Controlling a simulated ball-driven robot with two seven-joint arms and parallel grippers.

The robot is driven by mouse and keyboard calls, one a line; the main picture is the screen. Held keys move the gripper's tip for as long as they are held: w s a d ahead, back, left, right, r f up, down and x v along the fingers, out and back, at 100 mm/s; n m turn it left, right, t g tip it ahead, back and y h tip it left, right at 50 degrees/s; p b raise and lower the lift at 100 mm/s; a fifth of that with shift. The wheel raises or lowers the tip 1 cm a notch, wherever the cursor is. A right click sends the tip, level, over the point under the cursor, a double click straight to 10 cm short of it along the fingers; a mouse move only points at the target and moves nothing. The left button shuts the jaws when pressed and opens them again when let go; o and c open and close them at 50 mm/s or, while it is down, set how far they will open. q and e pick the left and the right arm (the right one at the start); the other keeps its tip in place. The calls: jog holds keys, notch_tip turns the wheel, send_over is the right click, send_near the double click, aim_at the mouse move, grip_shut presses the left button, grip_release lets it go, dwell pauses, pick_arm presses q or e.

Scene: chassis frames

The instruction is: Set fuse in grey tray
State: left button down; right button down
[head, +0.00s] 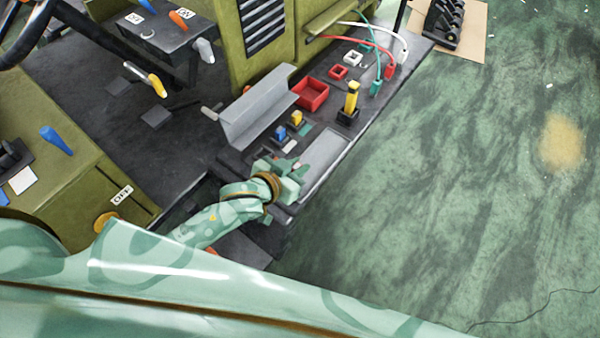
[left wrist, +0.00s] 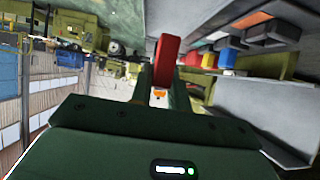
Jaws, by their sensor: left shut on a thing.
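My left gripper (head: 292,178) is shut on a red fuse. The red fuse (left wrist: 168,58) shows between the fingers in the left wrist view, where the gripper (left wrist: 162,85) also shows. In the head view the fuse is mostly hidden by the gripper. The grey tray (head: 328,165) is a long, shallow, light grey piece on the dark deck, just right of the gripper. The gripper is at its near left side; I cannot tell the height between them. My right gripper is not in view.
A raised grey lid (head: 258,105) stands behind, with a blue fuse (head: 280,132) and a yellow fuse (head: 297,117) before it. A red bin (head: 311,94), a yellow-handled black part (head: 351,97) and coloured cables (head: 378,60) lie farther along. Green floor is right of the deck.

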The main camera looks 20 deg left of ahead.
pick_arm(q)
jog(key=shift+w+f, duration=0.5)
jog(key=shift+f, duration=0.15)
jog(key=f, duration=0.1)
jog(key=f+b, duration=0.2)
jog(key=f, duration=0.1)
jog(key=shift+w, duration=0.35)
jog(key=shift+r, duration=0.15)
jog(key=c, duration=1.3)
grip_release()
jog(key=shift+c, duration=0.2)
